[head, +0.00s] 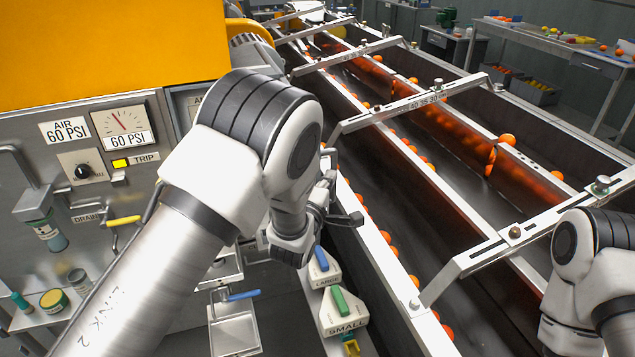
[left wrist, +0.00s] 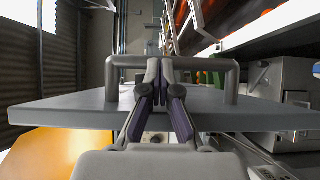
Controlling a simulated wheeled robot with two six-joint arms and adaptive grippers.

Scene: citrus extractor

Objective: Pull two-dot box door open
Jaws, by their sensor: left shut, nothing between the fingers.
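In the left wrist view a flat grey panel (left wrist: 60,108) lies across the picture with a grey bar handle (left wrist: 212,64) on it. I see no dots on it, so I cannot tell whether it is the two-dot box door. My left gripper (left wrist: 165,66) is shut and empty, its fingertips in line with the middle of the handle; whether they touch it I cannot tell. In the head view my left gripper (head: 345,215) is mostly hidden behind my own arm, beside the conveyor's near edge. My right gripper is out of view; only its arm shows at lower right.
Conveyor lanes (head: 440,235) with oranges run along the right, crossed by metal brackets (head: 440,97). A gauge panel (head: 115,125) stands at left. LARGE and SMALL switches (head: 338,310) sit below my left gripper. A worktable (head: 540,45) stands at the back.

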